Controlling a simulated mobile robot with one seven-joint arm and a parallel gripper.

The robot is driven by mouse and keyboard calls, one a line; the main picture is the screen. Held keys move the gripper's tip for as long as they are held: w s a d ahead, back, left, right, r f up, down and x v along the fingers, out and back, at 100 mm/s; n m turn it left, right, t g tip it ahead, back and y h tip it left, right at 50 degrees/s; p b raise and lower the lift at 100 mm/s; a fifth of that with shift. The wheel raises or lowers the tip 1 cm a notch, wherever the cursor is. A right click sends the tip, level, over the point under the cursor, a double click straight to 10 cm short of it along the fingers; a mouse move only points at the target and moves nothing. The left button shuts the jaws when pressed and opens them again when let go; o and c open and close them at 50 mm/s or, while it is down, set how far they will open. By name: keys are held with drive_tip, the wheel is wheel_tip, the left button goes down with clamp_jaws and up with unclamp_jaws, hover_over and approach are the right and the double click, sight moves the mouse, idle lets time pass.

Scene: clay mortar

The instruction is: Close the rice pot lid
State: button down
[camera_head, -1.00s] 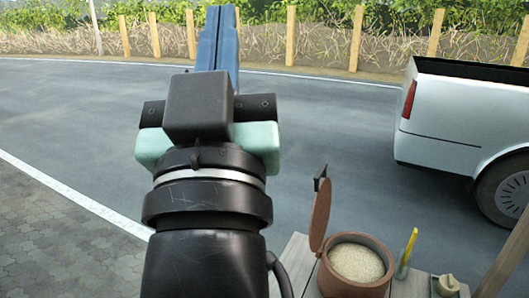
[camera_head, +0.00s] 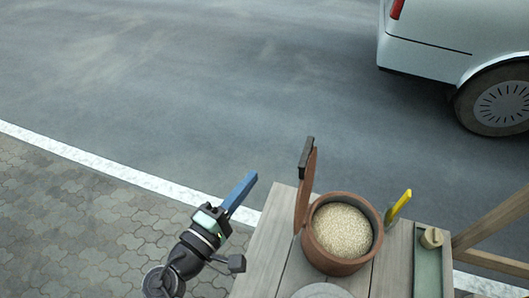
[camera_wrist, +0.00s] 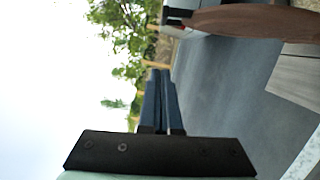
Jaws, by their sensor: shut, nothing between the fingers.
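The rice pot (camera_head: 335,258) is a round terracotta-brown pot full of pale grain (camera_head: 341,228), standing on a wooden table. Its lid (camera_head: 306,190) stands upright on the pot's left side, with a dark handle (camera_head: 306,158) facing left. In the wrist view the lid (camera_wrist: 245,24) shows edge-on at the upper right, with its dark handle (camera_wrist: 180,17) at its left end. My gripper (camera_head: 251,178) is left of the lid, apart from it, with its blue fingers shut and empty, pointing up and right. The fingers also show in the wrist view (camera_wrist: 161,78).
The wooden table (camera_head: 262,255) is bare left of the pot. A yellow-handled tool (camera_head: 400,203) stands right of the pot. A small jar (camera_head: 431,238) sits on a greenish tray (camera_head: 428,272) at the right. A white vehicle (camera_head: 435,45) stands on the road behind.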

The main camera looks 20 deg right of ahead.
drive_tip(key=w+d+p, duration=0.3)
drive_tip(key=d+p, duration=0.2)
drive_tip(key=d, duration=0.5)
drive_tip(key=shift+w+r, duration=0.3)
drive_tip(key=shift+w, duration=0.05)
drive_tip(key=shift+d, duration=0.15)
